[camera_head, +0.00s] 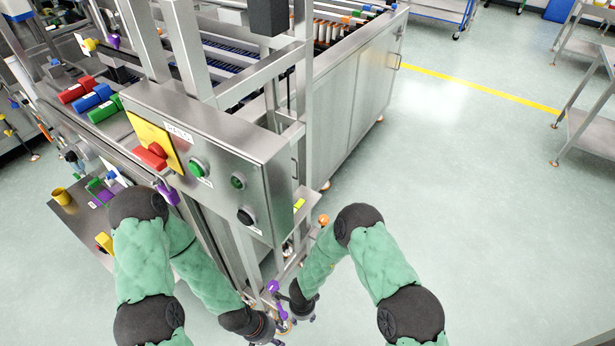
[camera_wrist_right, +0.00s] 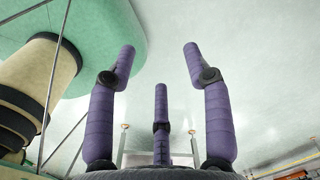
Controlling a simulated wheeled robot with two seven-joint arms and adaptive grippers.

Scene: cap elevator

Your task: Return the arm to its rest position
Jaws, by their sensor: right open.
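My right arm is bent at the lower right of the head view. Its gripper (camera_head: 276,290) hangs low beside the front corner of the machine. In the right wrist view the purple fingers (camera_wrist_right: 160,65) are spread apart with nothing between them. My left arm is folded at the lower left, in front of the machine. Its gripper (camera_head: 282,326) is low, close to the right one in the picture. Its fingers are too small and dark to tell whether they are open or shut.
The steel machine's control box (camera_head: 215,150) with buttons stands just beyond my arms. Red, blue and green pieces (camera_head: 92,96) lie on the machine at the left. Pale open floor (camera_head: 490,220) lies to the right, with a steel rack (camera_head: 590,120) at the far right.

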